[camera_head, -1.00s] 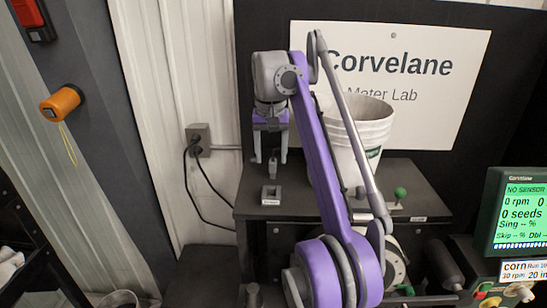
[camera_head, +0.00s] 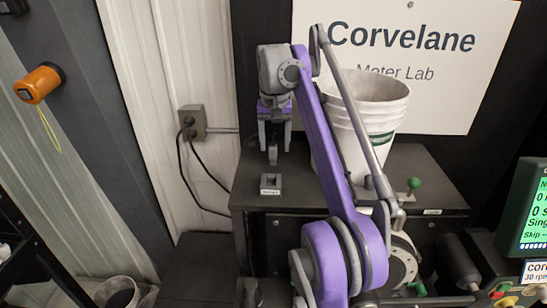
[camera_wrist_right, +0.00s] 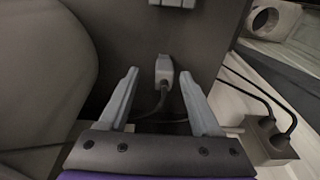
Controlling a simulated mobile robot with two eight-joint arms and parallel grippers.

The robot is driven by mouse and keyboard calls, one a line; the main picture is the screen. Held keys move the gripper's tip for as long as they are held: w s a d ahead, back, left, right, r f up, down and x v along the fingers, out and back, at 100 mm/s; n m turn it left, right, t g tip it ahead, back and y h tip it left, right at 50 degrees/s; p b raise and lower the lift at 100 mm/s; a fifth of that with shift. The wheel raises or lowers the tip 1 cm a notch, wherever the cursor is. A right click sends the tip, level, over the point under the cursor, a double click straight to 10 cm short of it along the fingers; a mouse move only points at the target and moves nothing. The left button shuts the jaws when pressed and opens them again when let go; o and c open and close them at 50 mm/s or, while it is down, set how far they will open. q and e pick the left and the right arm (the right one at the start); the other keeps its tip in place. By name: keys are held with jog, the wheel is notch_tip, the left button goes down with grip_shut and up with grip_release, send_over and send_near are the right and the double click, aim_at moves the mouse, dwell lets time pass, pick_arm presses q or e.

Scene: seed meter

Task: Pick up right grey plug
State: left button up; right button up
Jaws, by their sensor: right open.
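The grey plug (camera_head: 272,155) is a small upright grey connector on the dark bench top, behind a square grey holder (camera_head: 270,184). My right gripper (camera_head: 274,142) is open and points down at the plug, with one finger on each side. In the right wrist view the plug (camera_wrist_right: 163,70) shows between the open fingertips (camera_wrist_right: 160,73), with a gap on both sides, and a dark cable runs from it. I cannot tell the height of the fingertips relative to the plug. My left gripper is not in view.
A white bucket (camera_head: 372,110) stands on the bench right of my right gripper, partly behind my arm. A green-knobbed part (camera_head: 414,184) is farther right. A wall outlet (camera_head: 192,122) with black cords is at left. A monitor (camera_head: 535,210) stands at the right edge.

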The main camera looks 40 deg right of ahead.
aim_at(273, 146)
jog(key=f, duration=0.2)
jog(key=w+f+b, duration=0.1)
jog(key=f, duration=0.1)
jog(key=shift+w, duration=0.1)
jog(key=shift+d+f, duration=0.1)
jog(key=shift+f, duration=0.05)
jog(key=shift+c, duration=1.4)
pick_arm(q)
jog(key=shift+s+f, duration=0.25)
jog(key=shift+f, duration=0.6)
pick_arm(e)
grip_shut()
